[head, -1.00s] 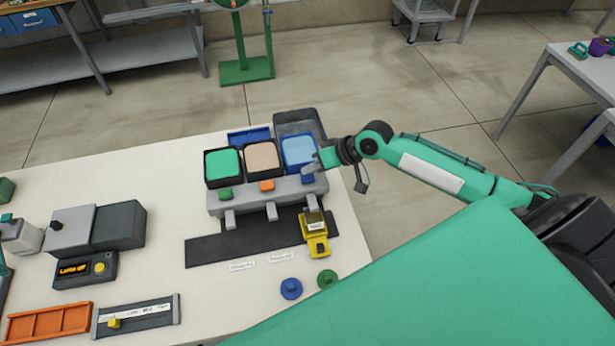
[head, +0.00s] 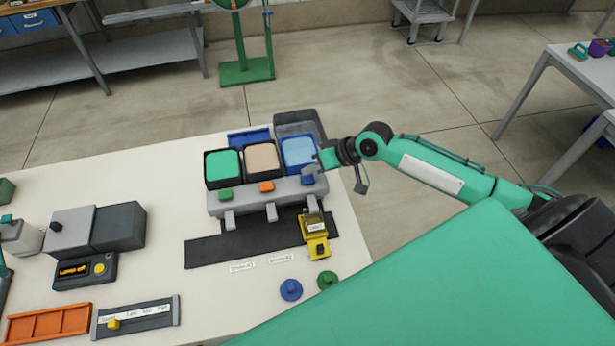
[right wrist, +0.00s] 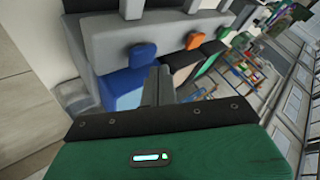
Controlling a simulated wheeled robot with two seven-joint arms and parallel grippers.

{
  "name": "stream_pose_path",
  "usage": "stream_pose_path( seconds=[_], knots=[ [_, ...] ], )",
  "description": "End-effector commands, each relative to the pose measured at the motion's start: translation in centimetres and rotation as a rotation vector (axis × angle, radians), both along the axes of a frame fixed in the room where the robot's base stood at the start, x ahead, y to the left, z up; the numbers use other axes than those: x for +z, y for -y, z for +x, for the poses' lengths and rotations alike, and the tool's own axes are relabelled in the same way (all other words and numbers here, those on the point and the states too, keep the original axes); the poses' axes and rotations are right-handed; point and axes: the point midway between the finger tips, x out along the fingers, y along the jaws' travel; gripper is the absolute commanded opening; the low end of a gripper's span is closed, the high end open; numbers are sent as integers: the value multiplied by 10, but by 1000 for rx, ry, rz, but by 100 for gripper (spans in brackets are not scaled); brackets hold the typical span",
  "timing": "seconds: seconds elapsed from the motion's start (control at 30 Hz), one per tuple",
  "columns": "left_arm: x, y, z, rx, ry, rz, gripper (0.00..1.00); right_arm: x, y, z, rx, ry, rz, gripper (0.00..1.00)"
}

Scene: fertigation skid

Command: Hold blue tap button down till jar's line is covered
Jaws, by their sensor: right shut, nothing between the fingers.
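The blue tap button (head: 308,178) is on the grey dispenser front, below the blue-filled tank (head: 298,150). It also shows in the right wrist view (right wrist: 143,54). My right gripper (head: 318,164) is shut and empty, close to the button. In the right wrist view its fingers (right wrist: 159,84) appear apart from the button. The jar (head: 316,227), with a yellow base and a white label, stands under the spout below the blue button. Its line and liquid level are too small to tell.
The green button (head: 225,194) and orange button (head: 266,186) are left of the blue one on the dispenser. A blue knob (head: 291,289) and a green knob (head: 327,279) lie at the table's front. A grey box device (head: 118,226) stands left. White table around the labels is clear.

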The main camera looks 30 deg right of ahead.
Motion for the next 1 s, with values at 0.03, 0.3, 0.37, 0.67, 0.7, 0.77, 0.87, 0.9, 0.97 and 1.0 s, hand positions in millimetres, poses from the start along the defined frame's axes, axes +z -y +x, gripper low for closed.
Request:
stream_pose_path(
  seconds=[0.03, 0.3, 0.37, 0.67, 0.7, 0.77, 0.87, 0.9, 0.97, 1.0],
  knots=[
    [0, 0, 0, 0, 0, 0, 36, 0, 0, 0, 0, 0, 0, 0],
    [0, 0, 0, 0, 0, 0, 36, 0, 0, 0, 0, 0, 0, 0],
    [0, 0, 0, -1, 0, 0, 36, 0, 0, 0, 0, 0, 0, 0],
    [0, 0, 0, -1, 1, 0, 36, 0, 0, 0, 0, 0, 0, 0],
    [0, 0, 0, -1, 1, 0, 36, 0, 0, 0, 0, 0, 0, 0],
    [0, 0, 0, -1, 1, -1, 36, -1, 0, 0, 0, 0, 0, 0],
    [1, 0, 0, -1, 1, -1, 36, -4, 0, 0, -1, -1, 0, 0],
    [1, 0, 0, -1, 1, -1, 36, -6, 0, 0, -1, -1, 0, 0],
    [1, 1, 0, -1, 1, -1, 36, -8, 0, 0, 0, -1, 0, 0],
    [1, 1, 0, -1, 1, -1, 36, -9, 0, 0, 1, -1, 0, 0]
  ],
)
